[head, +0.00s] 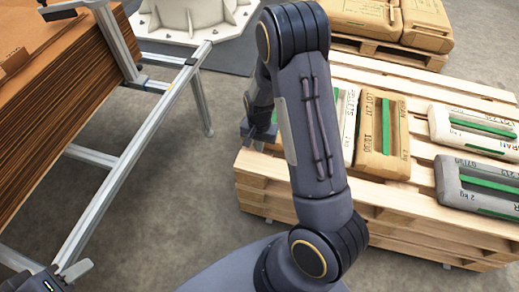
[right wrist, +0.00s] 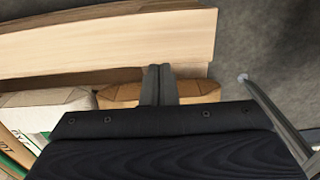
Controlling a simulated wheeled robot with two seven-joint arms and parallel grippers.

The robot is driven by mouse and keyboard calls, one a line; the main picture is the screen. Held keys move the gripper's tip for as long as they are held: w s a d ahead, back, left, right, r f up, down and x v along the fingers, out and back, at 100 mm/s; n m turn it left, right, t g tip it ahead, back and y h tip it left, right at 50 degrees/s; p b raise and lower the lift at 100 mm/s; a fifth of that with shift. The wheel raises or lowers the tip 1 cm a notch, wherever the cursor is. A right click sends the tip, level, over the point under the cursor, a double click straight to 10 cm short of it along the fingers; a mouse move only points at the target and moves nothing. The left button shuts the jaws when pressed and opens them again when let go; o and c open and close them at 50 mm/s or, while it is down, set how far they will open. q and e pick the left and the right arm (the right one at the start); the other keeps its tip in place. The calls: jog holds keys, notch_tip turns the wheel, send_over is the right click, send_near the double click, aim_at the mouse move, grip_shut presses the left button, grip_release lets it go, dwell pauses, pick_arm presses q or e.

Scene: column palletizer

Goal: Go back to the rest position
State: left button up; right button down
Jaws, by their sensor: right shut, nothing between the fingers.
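My right gripper (head: 260,133) hangs by the left edge of the wooden pallet (head: 280,168), partly hidden behind my own right arm. In the right wrist view its fingers (right wrist: 160,84) are together, with nothing between them. There they overlap a brown sack (right wrist: 125,94) and pallet boards; I cannot tell whether they touch. My left gripper (head: 74,270) shows only in part at the bottom left corner of the head view, near a metal frame. Its fingers are not clear enough to tell open from shut.
The pallet bears a brown sack (head: 382,135), a white sack (head: 470,133) and a grey sack (head: 478,187). Another loaded pallet (head: 390,52) stands behind. A metal frame (head: 130,155) and stacked cardboard (head: 60,95) stand left. Grey floor (head: 175,205) lies open between.

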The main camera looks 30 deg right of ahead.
jog(key=shift+r+p, duration=0.4)
jog(key=shift+r, duration=1.5)
jog(key=shift+r, duration=0.1)
jog(key=s+a+r+n+t+y, duration=0.2)
jog(key=s+a+r, duration=0.15)
jog(key=r, duration=0.45)
jog(key=s+a+r+n+t+y, duration=0.1)
jog(key=s+a+r, duration=0.1)
jog(key=s+r, duration=0.45)
jog(key=s+a+r+n+t, duration=0.3)
jog(key=s+a+r+n, duration=0.15)
jog(key=s+r, duration=0.4)
notch_tip(320, 180, up, 18)
jog(key=s+p, duration=0.1)
jog(key=p, duration=1.8)
jog(key=shift+s+d+n+y, duration=0.2)
jog(key=shift+d+n+y, duration=0.05)
jog(key=shift+n+y, duration=0.15)
